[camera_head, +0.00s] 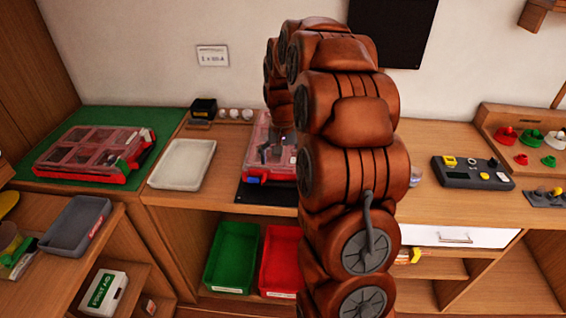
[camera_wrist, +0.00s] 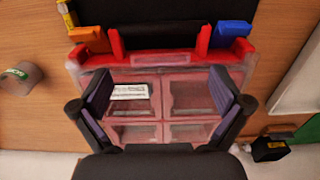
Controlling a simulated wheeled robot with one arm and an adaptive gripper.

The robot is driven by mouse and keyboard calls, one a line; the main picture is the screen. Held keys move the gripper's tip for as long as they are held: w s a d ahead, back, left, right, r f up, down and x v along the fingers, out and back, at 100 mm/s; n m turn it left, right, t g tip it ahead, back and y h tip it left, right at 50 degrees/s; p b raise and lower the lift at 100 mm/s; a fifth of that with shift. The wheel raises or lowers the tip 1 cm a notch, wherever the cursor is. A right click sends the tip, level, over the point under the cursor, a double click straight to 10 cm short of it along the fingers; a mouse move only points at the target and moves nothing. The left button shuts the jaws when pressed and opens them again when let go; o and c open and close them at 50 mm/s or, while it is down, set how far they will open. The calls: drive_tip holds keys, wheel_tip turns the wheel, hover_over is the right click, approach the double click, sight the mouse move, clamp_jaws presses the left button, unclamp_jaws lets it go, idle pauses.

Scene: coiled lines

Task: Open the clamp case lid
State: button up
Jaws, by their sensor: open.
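A red case with a clear compartmented lid (camera_head: 260,135) stands on the dark mat on the middle bench, partly hidden behind my arm. In the wrist view the same case (camera_wrist: 187,132) fills the middle, its lid lying shut. A white label (camera_wrist: 128,91) shows in one compartment. An orange latch (camera_wrist: 88,34) and a blue latch (camera_wrist: 232,33) sit at its red front edge. My gripper (camera_wrist: 162,105) is open and empty above the lid, with one finger toward each side. Whether a finger touches the lid cannot be told.
A similar red case (camera_head: 95,148) lies on a green mat at left. A white tray (camera_head: 183,164) is beside the middle case. A black box (camera_head: 203,108) stands behind. Green (camera_head: 232,257) and red (camera_head: 278,260) bins are below. A grey device (camera_head: 472,174) is at right.

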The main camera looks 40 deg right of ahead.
drive_tip(key=shift+f, duration=1.1)
drive_tip(key=shift+c, duration=0.4)
drive_tip(key=shift+r, duration=0.1)
clamp_jaws()
